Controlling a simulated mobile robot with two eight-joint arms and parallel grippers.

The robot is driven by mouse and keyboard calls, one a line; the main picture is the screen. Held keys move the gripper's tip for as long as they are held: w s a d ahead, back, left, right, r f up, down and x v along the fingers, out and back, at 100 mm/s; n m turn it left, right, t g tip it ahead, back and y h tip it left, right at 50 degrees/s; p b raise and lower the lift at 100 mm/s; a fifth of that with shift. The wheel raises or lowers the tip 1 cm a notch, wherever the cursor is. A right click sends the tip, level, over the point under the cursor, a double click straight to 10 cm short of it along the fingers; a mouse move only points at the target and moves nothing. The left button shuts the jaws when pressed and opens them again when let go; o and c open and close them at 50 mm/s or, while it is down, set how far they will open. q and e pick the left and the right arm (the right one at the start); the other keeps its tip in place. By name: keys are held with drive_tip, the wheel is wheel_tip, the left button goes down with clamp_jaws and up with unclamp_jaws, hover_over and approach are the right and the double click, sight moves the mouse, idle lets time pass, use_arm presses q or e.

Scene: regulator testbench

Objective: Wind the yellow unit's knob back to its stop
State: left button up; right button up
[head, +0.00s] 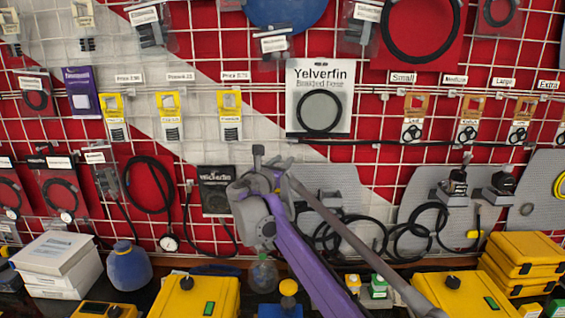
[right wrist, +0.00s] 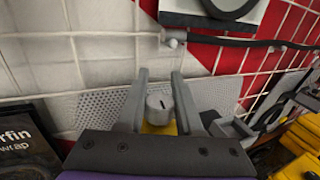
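In the right wrist view, a grey round knob (right wrist: 160,104) with a dark line on its face sits on a yellow unit (right wrist: 158,128), of which only a small patch shows. My right gripper (right wrist: 160,77) is open, with one finger on each side of the knob. A gap shows between the knob and each finger, so they look apart. In the head view my right gripper (head: 268,158) is raised in front of the wall grid; the unit and knob are hidden behind it and my arm there. My left gripper is not in view.
A grey perforated panel (head: 345,178) stands behind the gripper. Black hose coils (head: 405,242) lie to its right. Packets hang on the wall grid around, including the Yelverfin packet (head: 335,75) above.

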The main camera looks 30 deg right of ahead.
clamp_jaws()
drive_tip(key=shift+t, duration=0.3)
drive_tip(key=shift+w+a+r+n+t+y+p, duration=0.1)
drive_tip(key=shift+n+t+y+p, duration=0.1)
drive_tip(key=shift+n+t+y, duration=0.35)
drive_tip(key=shift+w+a+n+t+y+p, duration=0.1)
drive_tip(key=shift+n+t+y+p, duration=0.05)
drive_tip(key=shift+n+t+y, duration=0.4)
drive_tip(key=o, duration=0.7)
unclamp_jaws()
drive_tip(key=b+v, duration=0.1)
drive_tip(key=v, duration=1)
